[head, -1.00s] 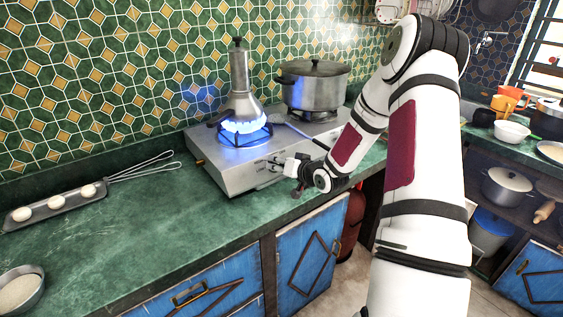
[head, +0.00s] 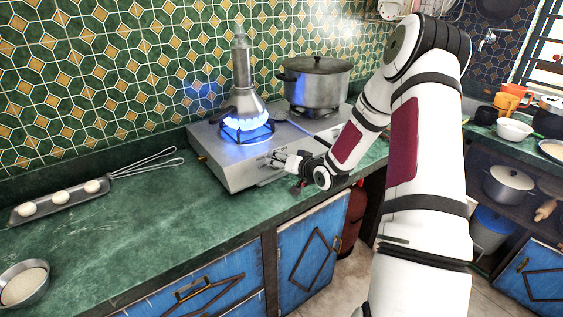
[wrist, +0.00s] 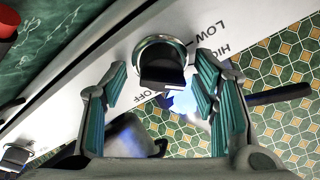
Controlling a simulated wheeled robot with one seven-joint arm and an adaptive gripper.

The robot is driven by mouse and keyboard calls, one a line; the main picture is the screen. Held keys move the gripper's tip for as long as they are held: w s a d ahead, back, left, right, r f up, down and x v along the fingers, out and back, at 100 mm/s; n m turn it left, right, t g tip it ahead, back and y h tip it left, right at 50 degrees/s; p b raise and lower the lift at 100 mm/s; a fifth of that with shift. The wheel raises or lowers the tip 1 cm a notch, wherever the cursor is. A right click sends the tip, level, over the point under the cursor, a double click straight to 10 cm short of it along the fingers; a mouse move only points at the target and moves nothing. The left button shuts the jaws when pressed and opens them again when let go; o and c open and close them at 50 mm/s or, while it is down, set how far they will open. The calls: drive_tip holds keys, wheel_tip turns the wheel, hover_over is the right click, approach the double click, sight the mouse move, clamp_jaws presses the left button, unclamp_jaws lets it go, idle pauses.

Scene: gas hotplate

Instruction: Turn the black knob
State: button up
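The black knob (wrist: 162,72) with a chrome ring sits on the steel front panel of the hotplate (head: 240,172). In the wrist view it lies between my fingertips, with "LOW", "HIGH" and "OFF" printed around it. My gripper (wrist: 161,66) is open, with its teal finger pads on either side of the knob and visible gaps to it. In the head view my gripper (head: 274,160) is at the hotplate's front panel and the knob there is too small or hidden to make out. The left burner (head: 246,127) has a blue flame.
A metal pot with a tall neck (head: 243,90) stands over the flame, and a lidded pot (head: 316,85) stands on the other burner. A second knob (wrist: 15,156) shows at the wrist view's lower left.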

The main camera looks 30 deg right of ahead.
drive_tip(key=v, duration=1.2)
idle(0.4)
drive_tip(key=s+a+r+n+g+h, duration=0.35)
drive_tip(key=s+a+r+g, duration=0.35)
drive_tip(key=a+r, duration=0.5)
drive_tip(key=s+a+r+n+g+y, duration=0.1)
drive_tip(key=s+a+r, duration=0.1)
drive_tip(key=s+a, duration=0.4)
drive_tip(key=s+a+r+n+g+y, duration=0.1)
drive_tip(key=s+a, duration=0.5)
drive_tip(key=s, duration=0.8)
wheel_tip(320, 180, up, 3)
drive_tip(key=shift+f+n+g+y, duration=0.2)
drive_tip(key=shift+n+g+y, duration=0.1)
drive_tip(key=shift+n+y, duration=0.35)
